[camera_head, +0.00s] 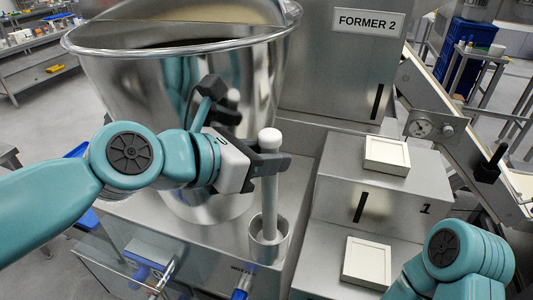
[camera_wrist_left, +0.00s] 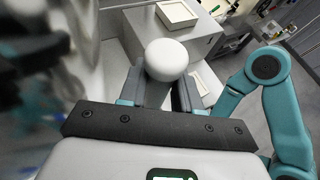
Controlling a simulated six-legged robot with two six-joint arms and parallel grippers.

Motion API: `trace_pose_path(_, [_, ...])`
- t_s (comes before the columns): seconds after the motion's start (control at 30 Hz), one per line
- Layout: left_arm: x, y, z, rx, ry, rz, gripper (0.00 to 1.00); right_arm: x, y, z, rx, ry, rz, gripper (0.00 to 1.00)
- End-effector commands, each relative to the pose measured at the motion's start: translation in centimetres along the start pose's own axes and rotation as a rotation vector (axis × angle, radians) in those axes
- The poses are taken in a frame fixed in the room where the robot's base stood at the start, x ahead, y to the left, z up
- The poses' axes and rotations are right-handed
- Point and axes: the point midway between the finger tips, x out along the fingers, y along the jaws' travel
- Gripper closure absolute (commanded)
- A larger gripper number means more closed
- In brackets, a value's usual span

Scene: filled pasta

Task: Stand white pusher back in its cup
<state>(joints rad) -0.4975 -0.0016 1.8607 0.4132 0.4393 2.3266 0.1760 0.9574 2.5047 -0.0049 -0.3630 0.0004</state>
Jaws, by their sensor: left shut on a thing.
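The white pusher (camera_head: 269,198) stands upright, its rounded knob at the top and its lower end inside the metal cup (camera_head: 268,248). The cup's rim surrounds the shaft; whether the pusher touches the cup's bottom is hidden. My left gripper (camera_head: 270,163) is shut on the pusher just below the knob. In the left wrist view the white knob (camera_wrist_left: 166,60) sits between the dark fingers (camera_wrist_left: 160,92). My right arm shows at the lower right in the head view, but its gripper is out of view.
A large steel hopper (camera_head: 180,75) stands close behind my left gripper. Steel steps to the right carry two square white trays (camera_head: 387,154), (camera_head: 367,262). A sloped conveyor (camera_head: 460,140) with a dial runs along the right. A sign reads FORMER 2 (camera_head: 370,22).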

Motion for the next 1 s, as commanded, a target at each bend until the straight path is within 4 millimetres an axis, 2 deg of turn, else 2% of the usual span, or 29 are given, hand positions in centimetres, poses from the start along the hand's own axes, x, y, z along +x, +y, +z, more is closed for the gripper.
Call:
trace_pose_path(0.83, [0.6, 0.3, -1.1, 0.000, -0.001, 0.001, 1.00, 0.9, 0.3, 0.0, 0.000, 0.000, 0.000, 0.57])
trace_pose_path(0.87, [0.6, 0.3, -1.1, 0.000, -0.001, 0.001, 0.61, 0.9, 0.3, 0.0, 0.000, 0.000, 0.000, 0.57])
trace_pose_path(0.9, [0.6, 0.3, -1.1, 0.000, -0.001, 0.001, 0.48, 0.9, 0.3, 0.0, 0.000, 0.000, 0.000, 0.57])
trace_pose_path(0.93, [0.6, 0.3, -1.1, 0.000, -0.001, 0.001, 0.38, 0.9, 0.3, 0.0, 0.000, 0.000, 0.000, 0.57])
trace_pose_path(1.0, [0.6, 0.3, -1.2, 0.000, -0.001, 0.000, 0.38, 0.9, 0.3, 0.0, 0.000, 0.000, 0.000, 0.57])
